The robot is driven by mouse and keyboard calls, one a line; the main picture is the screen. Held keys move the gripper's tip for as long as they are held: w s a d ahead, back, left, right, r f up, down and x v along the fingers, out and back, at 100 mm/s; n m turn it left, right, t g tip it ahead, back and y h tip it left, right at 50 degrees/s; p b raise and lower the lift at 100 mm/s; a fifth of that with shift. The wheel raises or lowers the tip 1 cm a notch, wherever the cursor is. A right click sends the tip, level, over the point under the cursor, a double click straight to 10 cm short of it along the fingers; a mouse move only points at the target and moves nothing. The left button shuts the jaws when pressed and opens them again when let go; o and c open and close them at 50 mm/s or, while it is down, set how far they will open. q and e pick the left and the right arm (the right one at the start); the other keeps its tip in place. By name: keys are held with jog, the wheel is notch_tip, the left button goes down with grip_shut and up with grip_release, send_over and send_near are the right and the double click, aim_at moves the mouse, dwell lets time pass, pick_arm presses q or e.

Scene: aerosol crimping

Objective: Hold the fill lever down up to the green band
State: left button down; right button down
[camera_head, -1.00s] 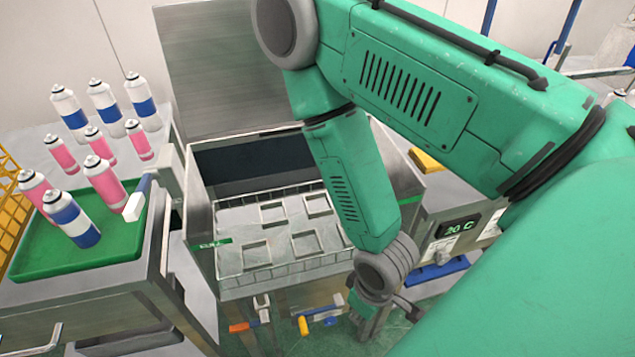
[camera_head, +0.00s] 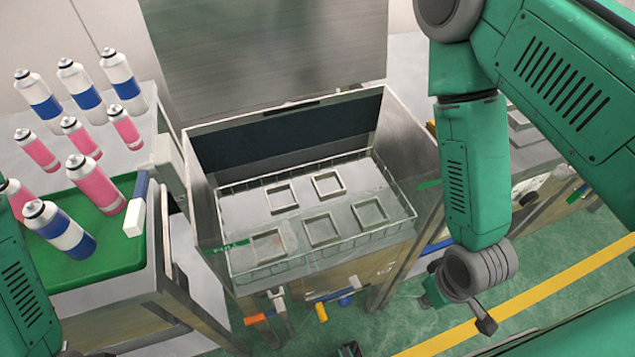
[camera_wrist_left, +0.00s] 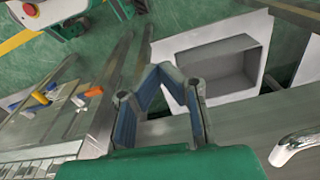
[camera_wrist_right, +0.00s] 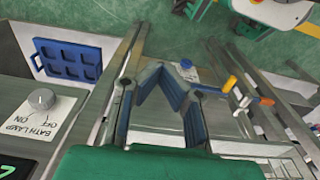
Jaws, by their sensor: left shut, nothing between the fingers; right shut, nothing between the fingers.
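Several levers stick out under the front of the bath: an orange handle (camera_head: 257,318), a yellow-orange one (camera_head: 321,312) and one with a blue end (camera_head: 345,301). I cannot tell which is the fill lever. A green strip (camera_head: 226,247) marks the bath's left front rim; I cannot tell if it is the band. My right gripper (camera_wrist_right: 160,72) is shut and empty, hanging right of the bath; orange (camera_wrist_right: 231,82) and blue (camera_wrist_right: 186,64) handles lie ahead of it. My left gripper (camera_wrist_left: 160,72) is shut and empty; the handles (camera_wrist_left: 93,91) appear at left in its view, apart from it.
The wire-basket bath (camera_head: 318,264) has its lid raised. On the left, a green tray (camera_head: 105,262) and its bench hold several spray cans. Green floor with a yellow line (camera_head: 545,290) is open at right.

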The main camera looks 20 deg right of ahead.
notch_tip(320, 180, down, 7)
jog(key=b, duration=0.4)
jog(key=shift+a+f+b, duration=0.15)
jog(key=shift+b, duration=0.15)
dwell(0.8)
dwell(6.2)
